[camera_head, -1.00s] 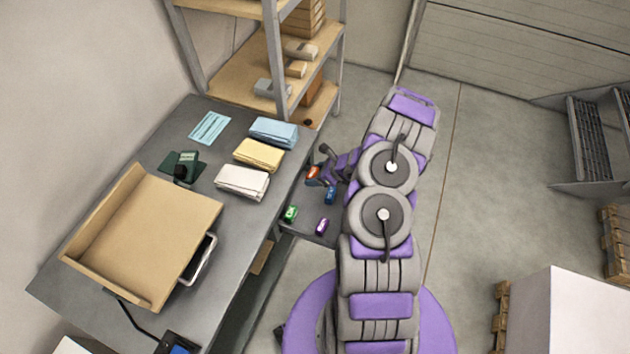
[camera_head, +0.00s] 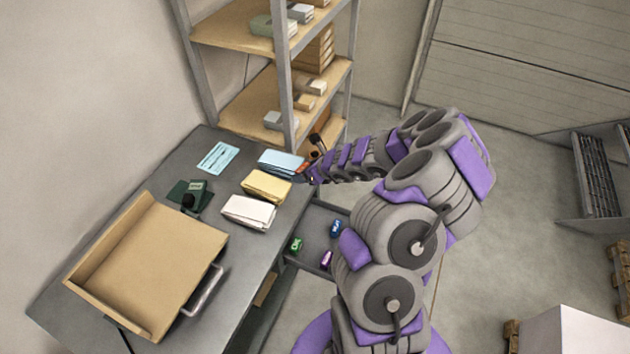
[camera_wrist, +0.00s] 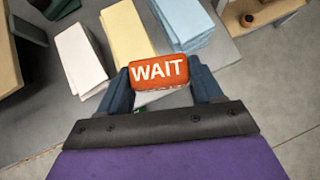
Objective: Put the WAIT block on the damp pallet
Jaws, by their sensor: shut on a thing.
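The WAIT block (camera_wrist: 158,72) is orange-red with white lettering. My gripper (camera_wrist: 160,86) is shut on it, with one dark blue finger at each side. In the head view, my gripper (camera_head: 310,172) is at the table's far right edge, beside the light blue folded stack (camera_head: 281,163). The block's orange (camera_head: 303,170) shows there only in part. In the wrist view, the blue stack (camera_wrist: 182,20), yellow stack (camera_wrist: 128,34) and white stack (camera_wrist: 82,60) lie beyond the block. No label shows which thing is the damp pallet.
A low tray at the table's right side holds a green block (camera_head: 296,244), a blue block (camera_head: 336,228) and a purple block (camera_head: 326,258). A dark green pad (camera_head: 184,190), a blue sheet (camera_head: 218,157) and a cardboard tray (camera_head: 150,262) occupy the table (camera_head: 210,221). Shelves (camera_head: 252,105) stand behind.

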